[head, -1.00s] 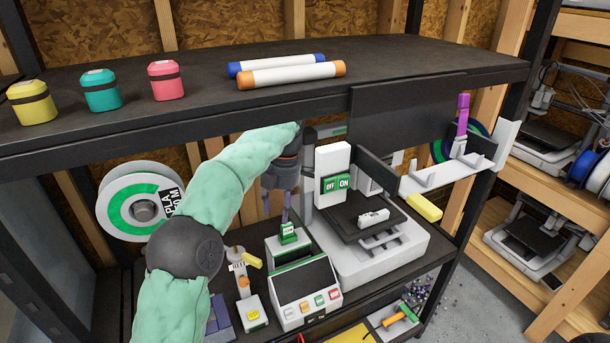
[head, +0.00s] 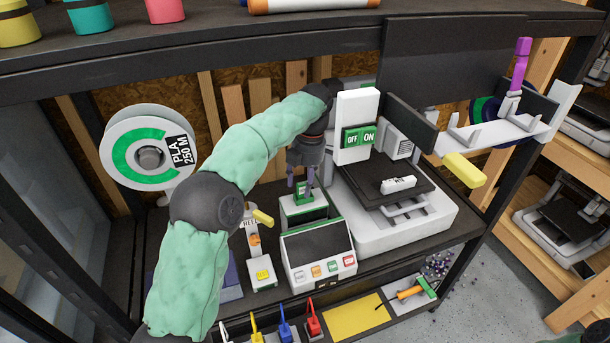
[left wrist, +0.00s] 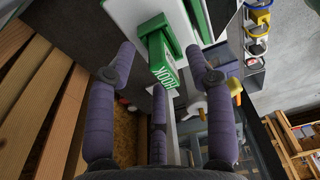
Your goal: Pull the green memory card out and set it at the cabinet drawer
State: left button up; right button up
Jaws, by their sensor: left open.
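The green memory card (left wrist: 163,62) stands in the top of the white and green control box (head: 319,246), and white lettering shows on it in the left wrist view. My left gripper (head: 300,190) points down over the card in the head view. In the left wrist view its purple fingers (left wrist: 168,85) are spread apart, with the card between and just beyond them; I see no contact. In the head view the fingers partly hide the card. My right gripper is out of view. I cannot pick out the cabinet drawer with certainty.
A white printer (head: 394,215) with an OFF/ON sign (head: 360,138) stands close right of the gripper. A filament spool (head: 150,157) hangs at left. A yellow-buttoned device (head: 262,274) stands left of the control box. The upper shelf (head: 210,50) overhangs.

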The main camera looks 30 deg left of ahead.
aim_at(303, 182)
pick_arm(q)
jog(key=shift+s+f, duration=0.1)
jog(key=shift+f, duration=0.35)
grip_shut()
jog(key=shift+r, duration=0.1)
jog(key=shift+r+p, duration=2.25)
jog(key=shift+p, duration=0.05)
